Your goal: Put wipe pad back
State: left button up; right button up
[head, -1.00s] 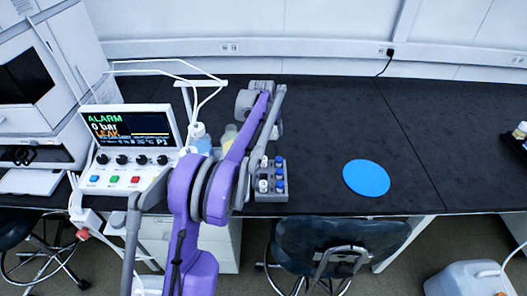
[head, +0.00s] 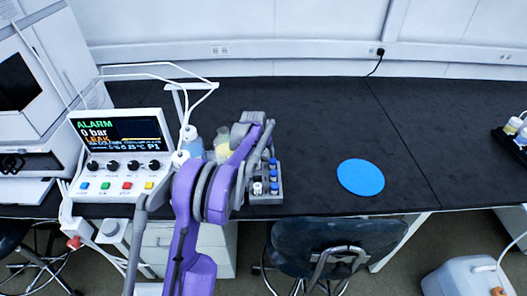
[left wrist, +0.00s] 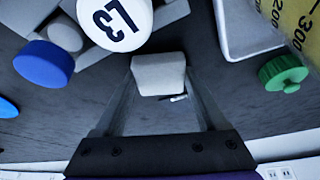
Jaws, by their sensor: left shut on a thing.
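My left gripper (left wrist: 158,92) is shut on a pale, block-shaped wipe pad (left wrist: 158,70), gripped between its two fingertips in the left wrist view. The dark bench top shows beyond the pad. In the head view my purple and grey left arm reaches over the bench beside the instrument. There the arm hides the fingertips, and I cannot make out the pad. Whether the pad touches anything is not clear. My right gripper is in neither view.
A grey vial rack (head: 268,199) and alarm instrument (head: 120,160) flank my arm. Bench around the blue disc (head: 361,177) is clear.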

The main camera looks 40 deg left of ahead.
pick_arm(q)
jog(key=o, duration=1.4)
jog(key=shift+f, duration=0.1)
jog(key=v, duration=1.2)
jog(key=shift+p, duration=0.35)
